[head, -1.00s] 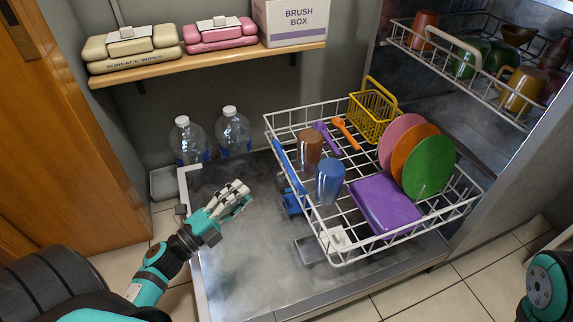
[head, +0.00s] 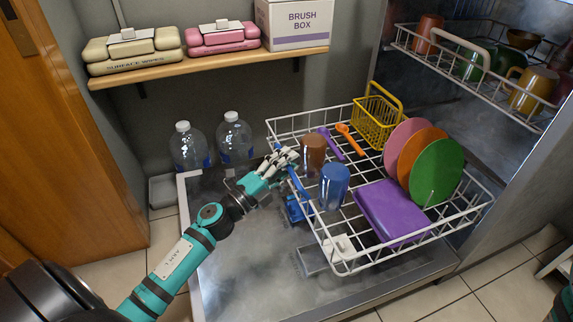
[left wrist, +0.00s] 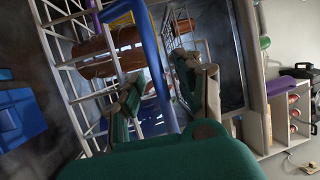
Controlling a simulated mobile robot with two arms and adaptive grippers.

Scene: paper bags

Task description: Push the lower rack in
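The lower rack (head: 334,248) is a white wire rack pulled out over the open dishwasher door (head: 262,262). It has a blue handle (head: 299,187) on its left side, which also shows in the left wrist view (left wrist: 154,62). My left gripper (head: 285,158) is at the handle's far end. In the left wrist view its fingers (left wrist: 168,92) are apart, with the blue bar between or just beyond them; contact cannot be told. The rack holds a brown cup (head: 312,152), a blue cup (head: 334,186), a purple block-like item (head: 392,211) and several plates (head: 436,172). My right gripper is out of view.
The upper rack (head: 480,75) holds cups and bowls at the upper right. A yellow basket (head: 376,121) sits at the lower rack's back. Two water bottles (head: 235,138) stand behind the door. A shelf (head: 215,66) hangs above; a wooden door (head: 70,130) is at left.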

